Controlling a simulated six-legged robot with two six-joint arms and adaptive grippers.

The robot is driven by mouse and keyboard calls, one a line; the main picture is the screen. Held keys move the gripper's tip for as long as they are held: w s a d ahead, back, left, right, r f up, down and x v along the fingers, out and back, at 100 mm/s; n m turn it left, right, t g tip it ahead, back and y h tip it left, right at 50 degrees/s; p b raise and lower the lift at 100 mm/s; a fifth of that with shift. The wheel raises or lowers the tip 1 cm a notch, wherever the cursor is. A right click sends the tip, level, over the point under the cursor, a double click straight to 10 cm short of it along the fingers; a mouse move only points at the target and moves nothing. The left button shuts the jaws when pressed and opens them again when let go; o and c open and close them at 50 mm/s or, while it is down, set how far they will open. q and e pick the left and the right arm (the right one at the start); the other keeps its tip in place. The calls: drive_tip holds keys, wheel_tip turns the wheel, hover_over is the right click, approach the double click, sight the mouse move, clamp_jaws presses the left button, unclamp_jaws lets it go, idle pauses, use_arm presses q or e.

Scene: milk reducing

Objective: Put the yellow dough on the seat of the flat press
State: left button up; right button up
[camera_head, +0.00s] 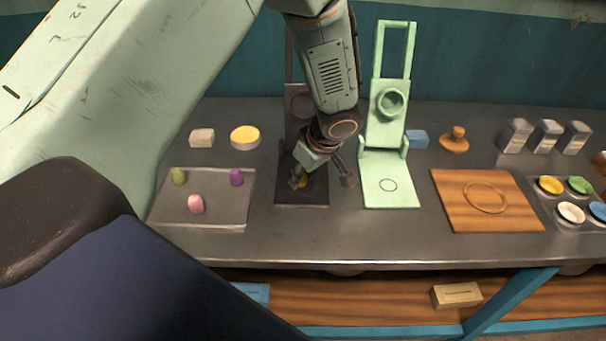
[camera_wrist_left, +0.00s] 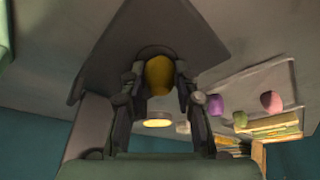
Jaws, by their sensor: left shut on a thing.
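The yellow dough (camera_head: 302,182) is a small lump, mostly hidden by my left gripper (camera_head: 322,181) in the head view. In the left wrist view, the yellow dough (camera_wrist_left: 159,75) sits between the two fingers of the left gripper (camera_wrist_left: 160,84), which is shut on it. Both are at the seat of the dark flat press (camera_head: 288,196). The dark seat also shows in the left wrist view (camera_wrist_left: 108,72), close to the dough. I cannot tell whether the dough touches it. My right gripper is out of view.
A light green press (camera_head: 390,192) stands just right of the dark one. A grey tray (camera_head: 228,214) with green, purple and pink dough lies to the left. A wooden board (camera_head: 450,215) and a tray of coloured cups (camera_head: 550,206) lie to the right.

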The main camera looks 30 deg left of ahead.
use_arm(q)
drive_tip(key=shift+w+d, duration=0.2)
drive_tip(key=shift+w, duration=0.05)
drive_tip(key=shift+d, duration=0.1)
drive_tip(key=shift+s+f+b, duration=0.15)
drive_tip(key=shift+s+b, duration=0.05)
drive_tip(key=shift+b, duration=0.15)
drive_tip(key=o, duration=0.8)
drive_tip(key=shift+a, duration=0.2)
drive_tip(key=shift+o, duration=1.1)
drive_tip(key=shift+w+d, duration=0.15)
